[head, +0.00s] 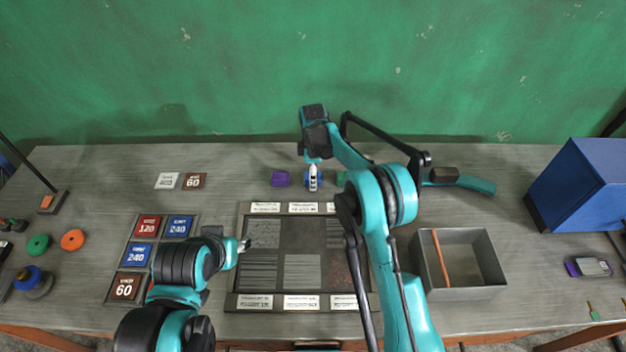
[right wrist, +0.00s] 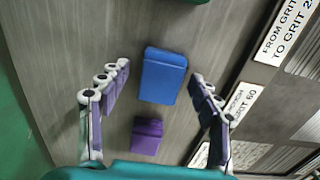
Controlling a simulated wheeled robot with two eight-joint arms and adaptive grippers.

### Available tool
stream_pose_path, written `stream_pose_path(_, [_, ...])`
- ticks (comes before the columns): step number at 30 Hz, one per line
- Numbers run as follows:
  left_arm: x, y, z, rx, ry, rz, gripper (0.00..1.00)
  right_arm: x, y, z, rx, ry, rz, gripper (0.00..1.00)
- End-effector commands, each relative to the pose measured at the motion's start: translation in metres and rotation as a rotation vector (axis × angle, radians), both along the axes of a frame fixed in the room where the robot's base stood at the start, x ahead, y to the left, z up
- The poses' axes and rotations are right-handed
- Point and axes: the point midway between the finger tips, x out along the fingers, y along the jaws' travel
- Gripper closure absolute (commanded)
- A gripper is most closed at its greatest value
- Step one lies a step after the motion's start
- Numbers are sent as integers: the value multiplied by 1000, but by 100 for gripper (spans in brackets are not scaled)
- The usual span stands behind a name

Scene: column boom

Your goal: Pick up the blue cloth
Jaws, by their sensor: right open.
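The blue cloth (right wrist: 163,76) looks like a small folded block lying flat on the grey bench. It shows in the right wrist view between the fingers of my right gripper (right wrist: 160,72), which is open and empty. In the head view my right gripper (head: 313,180) points down over the cloth and hides most of it. A purple block (head: 280,178) lies just left of the gripper; it also shows in the right wrist view (right wrist: 147,135). My left gripper (head: 244,245) is at the left edge of the sample board, far from the cloth, and its fingers are too small to read.
A green block (head: 341,179) lies just right of the cloth, partly hidden by my right arm. The framed sample board (head: 261,301) lies in front. A grey open box (head: 488,262) with an orange-brown bar stands at right. A green wall (head: 200,70) closes the back.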

Motion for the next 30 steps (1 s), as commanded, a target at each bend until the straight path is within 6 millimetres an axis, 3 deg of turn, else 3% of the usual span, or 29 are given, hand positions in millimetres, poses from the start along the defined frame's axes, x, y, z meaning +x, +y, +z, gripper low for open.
stream_pose_path(1, [0,0,0,0,0,0,60,0,0,0,0,0,0,39])
stream_pose_path(7, [0,0,0,0,0,0,60,0,0,1,0,0,0,90])
stream_pose_path(20, [0,0,3,0,0,0,60,0,0,8,0,0,0,90])
stream_pose_path(28, [0,0,16,0,0,0,60,-1,-2,48,0,0,-1,90])
stream_pose_path(30, [0,0,18,0,0,0,60,-12,-15,55,0,0,-3,90])
